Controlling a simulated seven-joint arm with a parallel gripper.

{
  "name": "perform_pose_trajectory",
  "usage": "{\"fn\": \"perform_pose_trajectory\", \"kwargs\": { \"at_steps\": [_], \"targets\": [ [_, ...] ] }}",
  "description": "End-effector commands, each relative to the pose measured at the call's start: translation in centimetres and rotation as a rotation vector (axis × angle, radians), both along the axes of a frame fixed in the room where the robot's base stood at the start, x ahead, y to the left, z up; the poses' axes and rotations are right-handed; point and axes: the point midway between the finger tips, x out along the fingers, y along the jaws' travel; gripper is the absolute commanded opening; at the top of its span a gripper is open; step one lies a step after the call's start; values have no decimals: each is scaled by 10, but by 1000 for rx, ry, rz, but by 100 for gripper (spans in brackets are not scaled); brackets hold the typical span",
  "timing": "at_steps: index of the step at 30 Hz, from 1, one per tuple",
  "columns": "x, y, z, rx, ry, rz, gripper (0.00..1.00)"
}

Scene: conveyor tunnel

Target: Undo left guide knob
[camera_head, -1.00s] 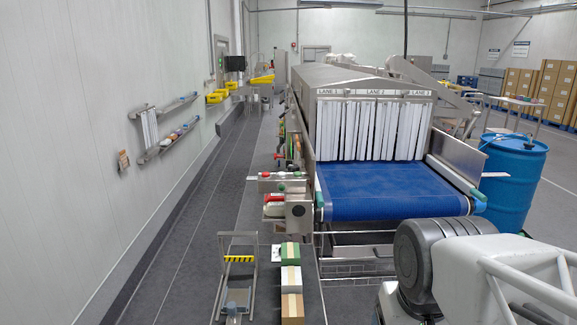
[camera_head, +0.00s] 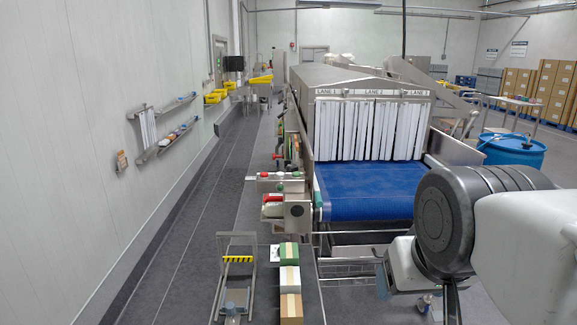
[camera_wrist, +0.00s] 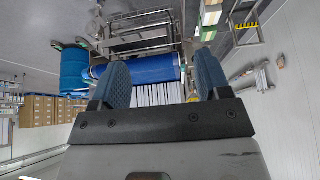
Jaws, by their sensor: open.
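The conveyor tunnel (camera_head: 365,95) stands in the middle of the head view, with white strip curtains over its mouth and a blue belt (camera_head: 365,190) running out. On the left side of the belt, a steel box (camera_head: 298,213) carries small red and green parts, a red one (camera_head: 264,175) and a red handle (camera_head: 273,198) among them. I cannot tell which part is the left guide knob. My gripper (camera_wrist: 161,62) is open and empty in the wrist view, its two dark blue fingers apart. The belt shows beyond the fingers, at a distance. Its fingertips do not clearly show in the head view.
My arm covers the belt's right side in the head view. A blue drum (camera_head: 512,152) stands right of the tunnel. Stacked boxes (camera_head: 290,280) and a metal rack (camera_head: 237,265) stand in front, left of centre. The floor aisle along the left wall is clear.

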Motion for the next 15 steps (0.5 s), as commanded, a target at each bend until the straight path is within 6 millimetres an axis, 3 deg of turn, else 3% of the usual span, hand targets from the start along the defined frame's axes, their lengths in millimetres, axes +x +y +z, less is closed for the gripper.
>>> {"fn": "perform_pose_trajectory", "kwargs": {
  "at_steps": [8, 15],
  "targets": [
    [23, 1, 14, 3, 7, -11, 70],
    [59, 2, 33, 4, 15, -29, 70]
  ]
}}
